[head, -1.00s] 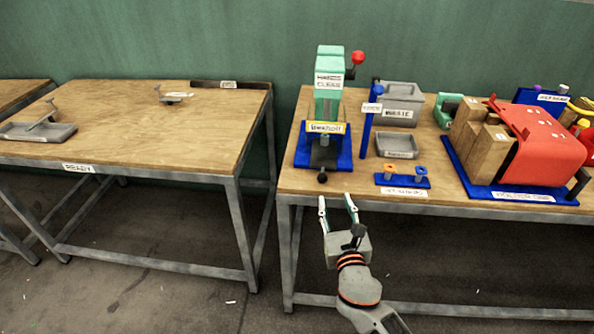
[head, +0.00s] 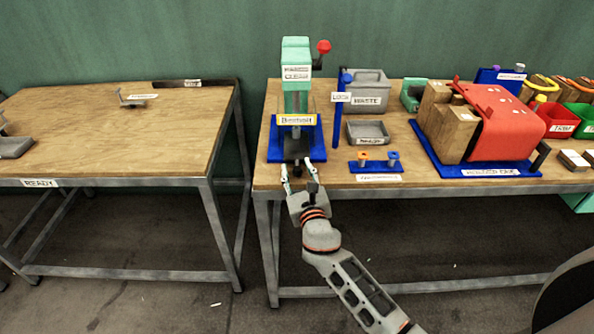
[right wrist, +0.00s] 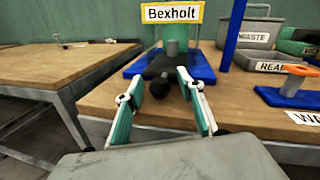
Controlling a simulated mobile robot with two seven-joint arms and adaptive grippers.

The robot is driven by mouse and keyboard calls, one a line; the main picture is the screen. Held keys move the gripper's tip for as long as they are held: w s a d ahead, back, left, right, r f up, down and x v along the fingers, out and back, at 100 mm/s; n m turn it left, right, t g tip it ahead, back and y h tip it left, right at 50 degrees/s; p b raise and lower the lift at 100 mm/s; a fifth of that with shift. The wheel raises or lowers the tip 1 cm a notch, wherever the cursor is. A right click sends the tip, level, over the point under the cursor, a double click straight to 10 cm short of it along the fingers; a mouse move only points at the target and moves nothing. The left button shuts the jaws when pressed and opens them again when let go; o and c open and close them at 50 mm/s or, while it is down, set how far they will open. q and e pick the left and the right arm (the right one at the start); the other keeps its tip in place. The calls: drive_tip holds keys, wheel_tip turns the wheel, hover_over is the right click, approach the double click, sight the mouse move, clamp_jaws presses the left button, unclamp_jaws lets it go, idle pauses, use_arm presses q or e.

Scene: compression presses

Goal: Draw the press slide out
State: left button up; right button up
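The press (head: 296,75) has a green column, a lever with a red knob (head: 323,46), a yellow "Bexholt" sign (head: 297,119) and a blue base (head: 275,148). Its dark slide (head: 297,147) points toward the table's front edge. In the right wrist view, the slide's round black knob (right wrist: 160,88) sits between the fingers, with visible gaps on both sides. My right gripper (head: 296,167) is open at the front of the press; its fingers also show in the right wrist view (right wrist: 155,82). My left gripper is not in view.
Right of the press stand a blue "LOCK" post (head: 338,112), a grey "WASTE" bin (head: 368,93), a small grey tray (head: 368,142) and a blue peg holder (head: 376,166). A red-covered rack (head: 497,125) is farther right. The "READY" table (head: 110,135) at left is mostly clear.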

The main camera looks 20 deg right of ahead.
clamp_jaws()
drive_tip(key=s+a+p, duration=0.2)
drive_tip(key=s, duration=0.7)
drive_tip(key=shift+s+a, duration=0.4)
unclamp_jaws()
drive_tip(key=s+a, duration=0.1)
drive_tip(key=s, duration=1.1)
